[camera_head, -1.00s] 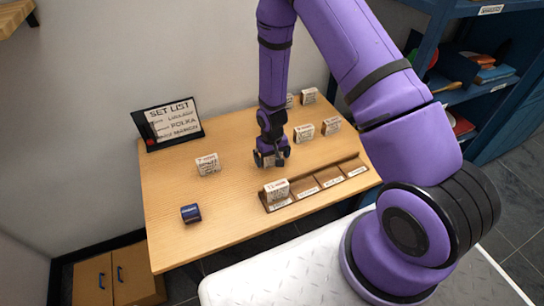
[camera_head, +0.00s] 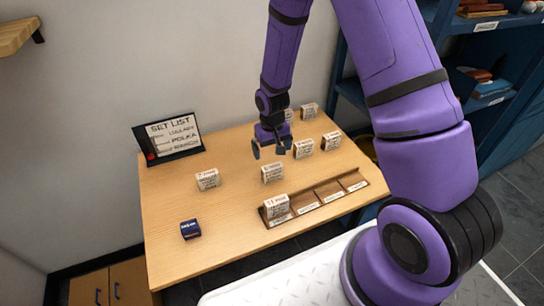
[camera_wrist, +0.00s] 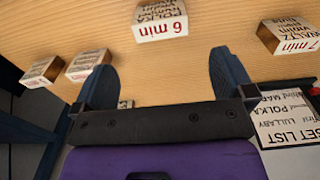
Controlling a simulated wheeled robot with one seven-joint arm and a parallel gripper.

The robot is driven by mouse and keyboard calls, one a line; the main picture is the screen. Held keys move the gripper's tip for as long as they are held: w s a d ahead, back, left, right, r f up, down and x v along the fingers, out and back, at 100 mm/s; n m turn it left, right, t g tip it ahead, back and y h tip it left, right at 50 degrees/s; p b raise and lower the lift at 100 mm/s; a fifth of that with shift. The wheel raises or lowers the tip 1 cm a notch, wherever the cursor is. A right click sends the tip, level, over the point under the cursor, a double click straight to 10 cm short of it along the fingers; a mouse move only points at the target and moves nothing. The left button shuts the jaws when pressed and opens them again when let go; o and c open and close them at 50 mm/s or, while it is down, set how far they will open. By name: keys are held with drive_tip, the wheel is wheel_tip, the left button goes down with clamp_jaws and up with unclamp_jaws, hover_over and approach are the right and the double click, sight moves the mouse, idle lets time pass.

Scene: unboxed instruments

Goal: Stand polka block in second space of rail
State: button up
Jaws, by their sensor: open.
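The polka block (camera_head: 272,172), a small white-faced block, stands on the table behind the rail; the wrist view shows its "POLKA" and red "6 min" print (camera_wrist: 162,20). My gripper (camera_head: 271,149) is open and empty, above and behind the block, apart from it. Its two spread fingers also show in the wrist view (camera_wrist: 166,75), with the polka block beyond their tips. The wooden rail (camera_head: 313,204) lies along the table's front right, with labelled spaces. A block (camera_head: 277,207) stands in its leftmost space; the second space is empty.
A waltz block (camera_head: 207,179) stands to the left, and several more blocks (camera_head: 303,149) stand to the back right. A dark blue item (camera_head: 190,229) lies front left. The set list board (camera_head: 172,138) stands at the back left.

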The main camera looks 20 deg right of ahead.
drive_tip(key=s+d+r+t, duration=0.1)
drive_tip(key=s+r, duration=0.2)
drive_tip(key=r, duration=1)
drive_tip(key=s+d+r+t, duration=0.2)
drive_tip(key=s+r, duration=0.2)
drive_tip(key=r, duration=1)
drive_tip(key=s+d+r+t, duration=0.1)
drive_tip(key=s+r, duration=0.6)
drive_tip(key=s, duration=0.3)
drive_tip(key=s+r+t, duration=0.1)
drive_tip(key=s+r, duration=0.5)
drive_tip(key=s, duration=0.3)
drive_tip(key=g, duration=0.5)
hover_over(272, 166)
drive_tip(key=f, duration=4)
drive_tip(key=shift+s+a+f, duration=0.15)
drive_tip(key=shift+s+a, duration=0.05)
drive_tip(key=shift+s, duration=0.1)
drive_tip(key=shift+f, duration=3.05)
drive_tip(key=shift+w+d+f, duration=0.1)
drive_tip(key=shift+f, duration=1.15)
drive_tip(key=shift+w+d+f, duration=0.1)
drive_tip(key=shift+f, duration=1.15)
